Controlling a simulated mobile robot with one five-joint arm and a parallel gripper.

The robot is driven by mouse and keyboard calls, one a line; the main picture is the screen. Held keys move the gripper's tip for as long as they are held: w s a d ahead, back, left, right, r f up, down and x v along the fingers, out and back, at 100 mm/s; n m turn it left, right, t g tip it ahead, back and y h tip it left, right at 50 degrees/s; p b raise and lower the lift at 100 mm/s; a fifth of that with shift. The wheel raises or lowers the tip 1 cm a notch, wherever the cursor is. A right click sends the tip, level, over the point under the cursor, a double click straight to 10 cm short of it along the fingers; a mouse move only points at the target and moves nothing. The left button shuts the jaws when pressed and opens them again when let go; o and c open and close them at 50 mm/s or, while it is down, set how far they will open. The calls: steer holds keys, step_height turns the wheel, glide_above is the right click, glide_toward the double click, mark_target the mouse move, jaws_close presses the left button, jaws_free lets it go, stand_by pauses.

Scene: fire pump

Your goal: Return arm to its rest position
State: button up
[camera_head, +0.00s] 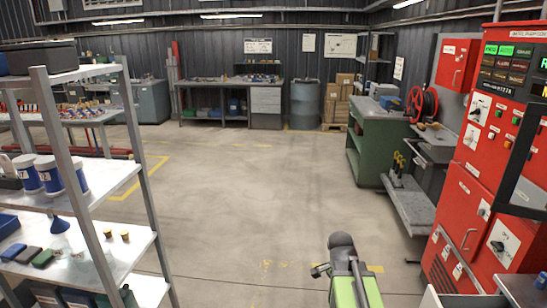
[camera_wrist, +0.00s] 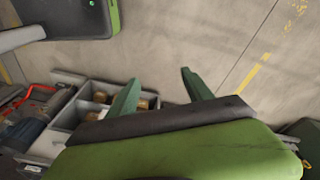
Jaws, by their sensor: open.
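My gripper (camera_wrist: 160,85) shows in the wrist view with its two dark green fingers spread apart and nothing between them. Bare concrete floor (camera_wrist: 235,40) lies beyond the fingertips. My green and dark grey arm (camera_head: 350,280) rises at the bottom of the head view, right of centre, over open floor. I cannot make out the fingers in the head view.
A grey tray (camera_wrist: 70,125) with brownish items in its compartments is near the left finger in the wrist view. Red control cabinets (camera_head: 470,210) stand at right. A metal shelf (camera_head: 95,195) with cups stands at left. The middle floor (camera_head: 240,190) is clear.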

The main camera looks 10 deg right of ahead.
steer(key=a+f+n+y, duration=0.1)
steer(key=a+n, duration=1.3)
steer(key=n, duration=0.1)
steer(key=shift+a+y, duration=0.4)
